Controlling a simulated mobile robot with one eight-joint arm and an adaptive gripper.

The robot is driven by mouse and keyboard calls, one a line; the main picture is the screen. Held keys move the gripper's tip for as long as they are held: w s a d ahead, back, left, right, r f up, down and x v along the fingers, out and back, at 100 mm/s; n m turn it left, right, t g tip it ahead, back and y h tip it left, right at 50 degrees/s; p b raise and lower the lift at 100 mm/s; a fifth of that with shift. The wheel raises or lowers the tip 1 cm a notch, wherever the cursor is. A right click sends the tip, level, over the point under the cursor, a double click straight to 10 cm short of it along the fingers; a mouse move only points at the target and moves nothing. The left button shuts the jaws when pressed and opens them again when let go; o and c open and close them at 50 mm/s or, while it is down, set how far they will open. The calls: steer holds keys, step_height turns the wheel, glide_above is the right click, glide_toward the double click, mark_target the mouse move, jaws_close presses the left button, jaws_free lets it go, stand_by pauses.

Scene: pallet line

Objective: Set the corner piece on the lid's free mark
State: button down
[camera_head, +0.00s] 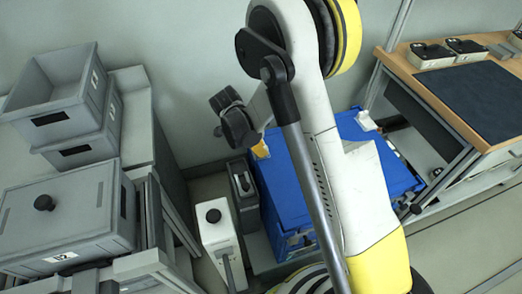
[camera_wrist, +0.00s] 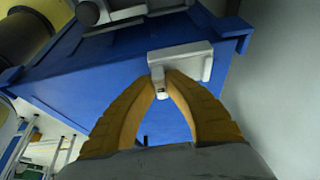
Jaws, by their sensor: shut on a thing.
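My gripper (camera_wrist: 168,88) is shut on a white L-shaped corner piece (camera_wrist: 185,58), held at its yellow fingertips in the wrist view. The piece shows against the blue lid (camera_wrist: 95,75), near one edge of it; I cannot tell whether they touch. In the head view the blue lid (camera_head: 274,190) lies beyond my arm, which covers its middle. Only a bit of yellow finger (camera_head: 261,150) shows there, at the lid's far left. A white piece (camera_head: 366,121) sits at the lid's far right corner. The free mark is not visible.
Grey bins (camera_head: 60,95) and a lidded grey box (camera_head: 65,220) stand at left. A white box with a black knob (camera_head: 213,226) stands close left of the blue lid. A workbench with a dark mat (camera_head: 470,98) is at right, with floor free before it.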

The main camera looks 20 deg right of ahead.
steer(key=shift+f+b, duration=0.5)
steer(key=shift+b, duration=0.05)
steer(key=shift+f, duration=0.1)
steer(key=c, duration=1.5)
jaws_free()
steer(key=shift+c, duration=0.2)
